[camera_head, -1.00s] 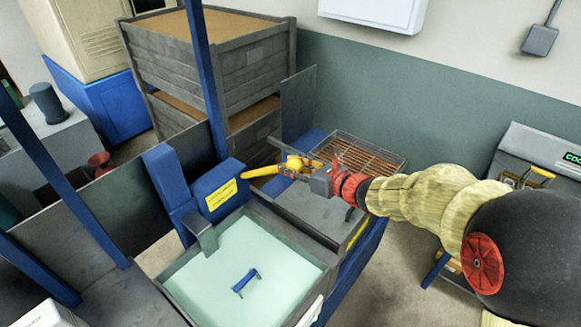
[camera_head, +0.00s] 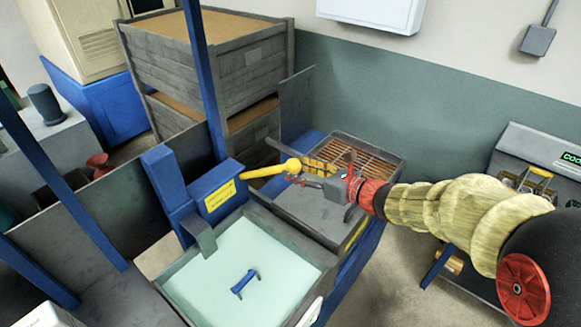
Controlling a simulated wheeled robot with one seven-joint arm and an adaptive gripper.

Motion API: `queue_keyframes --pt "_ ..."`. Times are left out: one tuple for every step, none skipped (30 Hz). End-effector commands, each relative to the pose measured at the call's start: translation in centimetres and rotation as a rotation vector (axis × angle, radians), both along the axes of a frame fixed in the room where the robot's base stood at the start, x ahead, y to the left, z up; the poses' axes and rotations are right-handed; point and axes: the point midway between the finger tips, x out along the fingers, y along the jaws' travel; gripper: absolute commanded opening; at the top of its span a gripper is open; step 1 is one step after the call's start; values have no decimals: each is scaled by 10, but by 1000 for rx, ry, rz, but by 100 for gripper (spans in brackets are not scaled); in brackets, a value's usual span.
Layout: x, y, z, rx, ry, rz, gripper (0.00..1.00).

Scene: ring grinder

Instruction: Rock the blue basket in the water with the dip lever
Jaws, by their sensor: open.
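The dip lever (camera_head: 264,172) is a yellow bar with a round yellow knob at its right end. It sticks out to the right from a blue housing beside the water tank (camera_head: 183,268). The blue basket (camera_head: 243,284) shows only as a blue handle above the pale green water; the rest of it is hidden under the surface. My gripper (camera_head: 296,180) is open, just to the right of and slightly below the knob. Its fingers are small and partly overlap the knob's edge in the picture, so I cannot tell whether they touch it.
A grey tray with a brown slatted rack (camera_head: 357,155) lies behind my gripper. Stacked grey crates (camera_head: 215,65) stand behind the blue post (camera_head: 204,80). A grey machine with a green display (camera_head: 540,150) stands at right. Open floor shows between the tank bench and that machine.

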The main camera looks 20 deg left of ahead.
Motion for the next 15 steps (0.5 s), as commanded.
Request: queue_keyframes --pt "-4 -11 4 0 -2 -4 52" --pt "-7 -16 5 -1 -2 -4 52" --pt "-10 -24 7 0 -3 -5 52" --pt "-12 -28 9 0 -2 -4 52" --pt "-15 -33 10 0 -2 -3 52" --pt "-18 -39 11 0 -1 -4 52" --pt "-20 -43 13 0 -1 -4 52" --pt "-22 -47 14 0 -1 -3 52" --pt "-24 -51 15 0 -1 -3 52" --pt "-25 -53 15 0 -1 -2 52" --pt "-26 -56 16 0 -1 -2 52" --pt "-28 -58 17 0 -2 -2 52" --pt "-29 -60 17 -1 -1 -2 52" --pt "-29 -61 17 -1 -1 -1 52" --pt "-30 -62 18 -1 -1 -1 52"
